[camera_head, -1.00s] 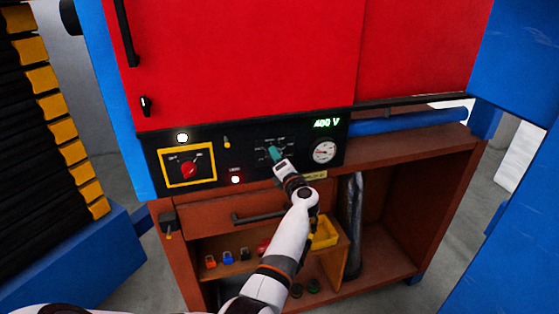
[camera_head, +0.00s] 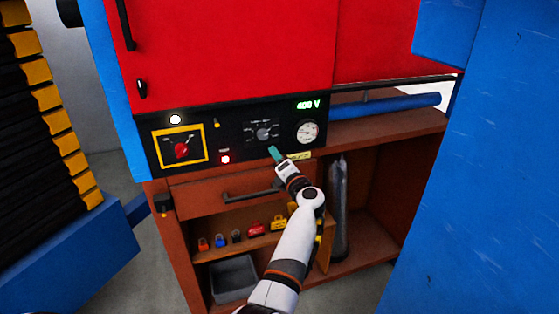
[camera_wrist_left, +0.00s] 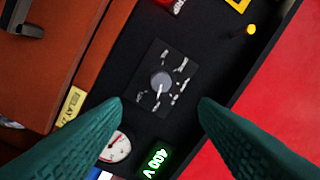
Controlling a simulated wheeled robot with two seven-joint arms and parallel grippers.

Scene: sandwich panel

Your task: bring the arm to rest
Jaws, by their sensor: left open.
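My left arm (camera_head: 296,245) reaches up from the bottom of the head view. Its left gripper (camera_head: 273,153) has green fingers and is in front of the panel's lower edge, below the grey selector knob (camera_head: 263,134). In the left wrist view the two green fingers (camera_wrist_left: 162,103) are spread apart with nothing between them. The knob (camera_wrist_left: 161,82) shows beyond them, apart from the fingers, with its white pointer line visible. My right gripper is not in view.
The black panel (camera_head: 230,160) carries a red switch on a yellow plate (camera_head: 181,150), a gauge (camera_head: 308,131) and a green display (camera_head: 307,105) reading 400 V. Below are a drawer handle (camera_head: 250,192), padlocks (camera_head: 220,241) and a grey bin (camera_head: 233,279). A blue wall (camera_head: 480,200) stands close at right.

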